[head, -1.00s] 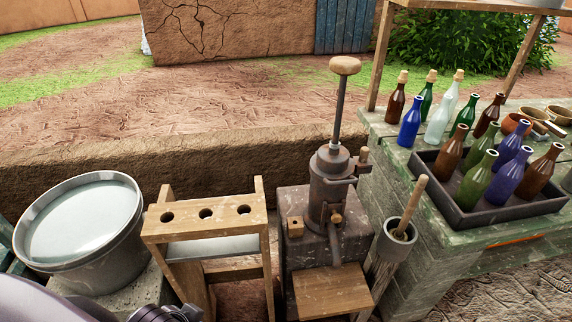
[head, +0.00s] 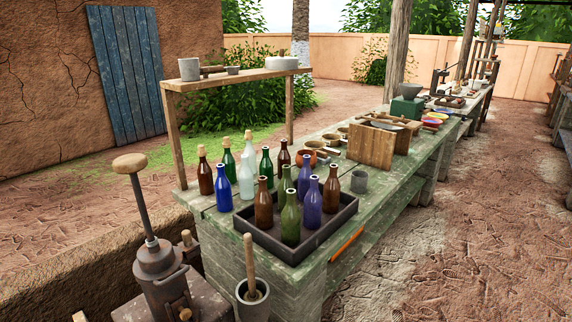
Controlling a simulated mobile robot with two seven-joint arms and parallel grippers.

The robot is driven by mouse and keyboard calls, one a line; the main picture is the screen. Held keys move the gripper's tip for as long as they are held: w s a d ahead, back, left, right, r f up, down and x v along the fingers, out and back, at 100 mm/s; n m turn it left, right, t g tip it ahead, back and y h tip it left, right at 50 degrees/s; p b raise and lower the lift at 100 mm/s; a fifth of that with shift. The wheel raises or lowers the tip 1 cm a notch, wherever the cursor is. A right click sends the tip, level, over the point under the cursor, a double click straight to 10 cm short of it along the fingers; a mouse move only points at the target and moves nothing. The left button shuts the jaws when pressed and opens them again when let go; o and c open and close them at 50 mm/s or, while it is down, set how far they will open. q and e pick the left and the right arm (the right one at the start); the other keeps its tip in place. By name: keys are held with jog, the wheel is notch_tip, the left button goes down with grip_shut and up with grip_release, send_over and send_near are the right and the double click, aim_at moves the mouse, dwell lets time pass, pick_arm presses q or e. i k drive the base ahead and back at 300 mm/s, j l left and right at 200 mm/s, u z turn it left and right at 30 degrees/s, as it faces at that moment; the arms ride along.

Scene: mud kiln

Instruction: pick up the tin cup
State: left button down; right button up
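A small grey cylindrical cup (head: 360,182), which looks like the tin cup, stands upright on the green bench (head: 398,190), just right of the bottle tray. A larger grey cylindrical vessel (head: 189,69) stands on the wooden shelf above the bench; I cannot tell its material. Neither of my grippers is in view.
A dark tray (head: 277,249) of several bottles sits at the bench's near end, with more bottles behind it. A hand pump (head: 157,262) and mortar (head: 252,300) stand front left. Dirt ground (head: 450,250) right of the bench is clear.

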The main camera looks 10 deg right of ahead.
aim_at(359, 181)
jog(key=i+l+u, duration=0.15)
jog(key=l, duration=0.35)
jog(key=i+l+u, duration=0.2)
jog(key=l, duration=0.3)
jog(key=l+u, duration=0.15)
jog(key=l, duration=0.35)
jog(key=i+l+u, duration=0.2)
jog(key=l, duration=0.3)
jog(key=k, duration=0.05)
